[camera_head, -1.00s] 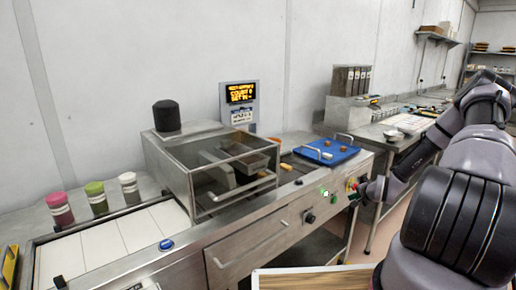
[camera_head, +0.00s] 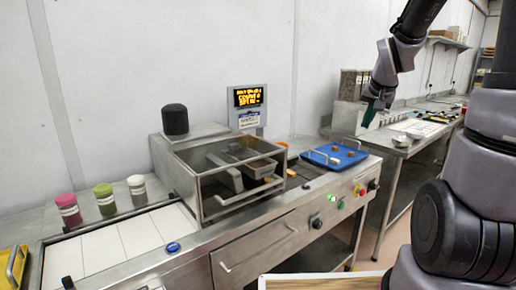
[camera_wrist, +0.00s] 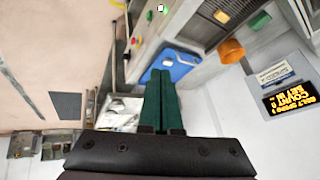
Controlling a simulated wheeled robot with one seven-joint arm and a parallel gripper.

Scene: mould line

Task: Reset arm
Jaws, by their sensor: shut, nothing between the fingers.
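My gripper (camera_head: 372,112) is raised in the air at the upper right of the head view, above and apart from the bench, with its fingers pointing down. Its two dark green fingers lie side by side and closed in the wrist view (camera_wrist: 160,88), with nothing between them. My arm bends up and over along the right side of the head view. Below and left of the gripper is the blue tray (camera_head: 318,160) with small brown pieces on it. The tray also shows beyond the fingertips in the wrist view (camera_wrist: 190,66).
A steel machine with a clear-sided enclosure (camera_head: 212,208) stands on the line. A lit display (camera_head: 247,97) stands behind it. Coloured buttons (camera_head: 360,190) are on the front panel. Three capped jars (camera_head: 104,201) stand at left. A wooden-topped board (camera_head: 318,284) is in front.

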